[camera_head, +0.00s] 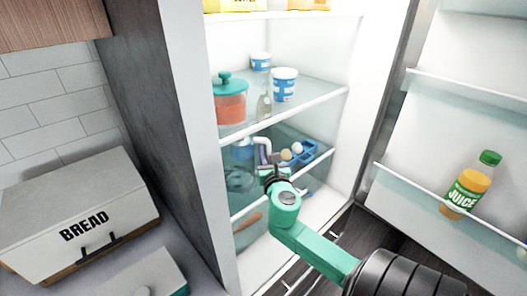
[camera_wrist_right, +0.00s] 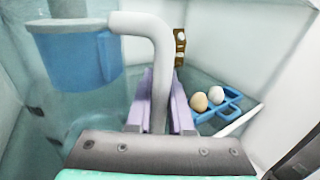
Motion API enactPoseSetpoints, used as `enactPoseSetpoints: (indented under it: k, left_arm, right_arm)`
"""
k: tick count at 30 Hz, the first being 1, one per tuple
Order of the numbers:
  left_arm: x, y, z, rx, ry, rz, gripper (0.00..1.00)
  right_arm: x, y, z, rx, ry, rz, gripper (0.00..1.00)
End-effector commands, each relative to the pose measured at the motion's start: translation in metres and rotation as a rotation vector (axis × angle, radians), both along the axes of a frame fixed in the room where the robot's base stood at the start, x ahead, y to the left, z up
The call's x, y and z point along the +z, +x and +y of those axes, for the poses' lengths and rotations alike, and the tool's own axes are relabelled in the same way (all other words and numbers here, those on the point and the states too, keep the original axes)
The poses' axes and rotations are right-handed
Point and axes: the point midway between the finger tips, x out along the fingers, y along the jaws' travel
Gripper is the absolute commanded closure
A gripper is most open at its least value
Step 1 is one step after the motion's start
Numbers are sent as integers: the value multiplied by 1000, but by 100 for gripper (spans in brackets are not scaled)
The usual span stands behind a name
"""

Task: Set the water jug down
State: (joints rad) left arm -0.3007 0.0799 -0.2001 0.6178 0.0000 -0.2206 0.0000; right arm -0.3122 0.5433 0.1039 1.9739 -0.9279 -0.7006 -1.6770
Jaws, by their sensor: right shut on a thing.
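The water jug (camera_head: 240,168) is inside the open fridge, seen dimly through the glass shelf in the head view. In the right wrist view its blue body (camera_wrist_right: 75,58) is at upper left, with a pale bent handle. My right gripper (camera_head: 268,170) reaches into the lower compartment. In the right wrist view my right gripper (camera_wrist_right: 160,95) has its purple fingers closed on either side of the handle. Whether the jug's base touches the shelf is unclear. My left gripper is not in view.
A blue egg holder (camera_head: 305,155) with eggs is right of the gripper. Above, a glass shelf (camera_head: 300,106) carries a teal-lidded orange pot (camera_head: 230,103) and blue-white tubs (camera_head: 285,85). The open door at right holds a juice bottle (camera_head: 468,190). A bread box (camera_head: 75,215) is at left.

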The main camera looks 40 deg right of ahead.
Motion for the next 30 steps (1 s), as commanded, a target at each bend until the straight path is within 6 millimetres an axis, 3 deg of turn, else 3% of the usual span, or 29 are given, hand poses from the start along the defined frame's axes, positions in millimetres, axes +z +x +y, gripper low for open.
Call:
enactPoseSetpoints:
  k: [3, 6, 12, 22, 23, 24, 30]
  left_arm:
    - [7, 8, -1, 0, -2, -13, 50]
    - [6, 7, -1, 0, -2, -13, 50]
    - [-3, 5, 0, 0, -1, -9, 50]
    - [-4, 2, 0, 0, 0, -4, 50]
    - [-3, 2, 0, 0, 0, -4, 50]
    - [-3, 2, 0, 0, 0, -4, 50]
    - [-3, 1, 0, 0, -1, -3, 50]
  right_arm:
    - [4, 21, -14, -2, 0, -6, 100]
    - [0, 29, -19, -1, 1, -4, 100]
    - [-34, 30, -20, -1, 3, -2, 100]
    - [-38, 30, -19, 0, 1, -3, 100]
    - [-38, 30, -19, 0, 1, 1, 69]
    - [-38, 30, -19, 0, 1, 1, 54]
    - [-38, 30, -19, 0, 1, 1, 51]
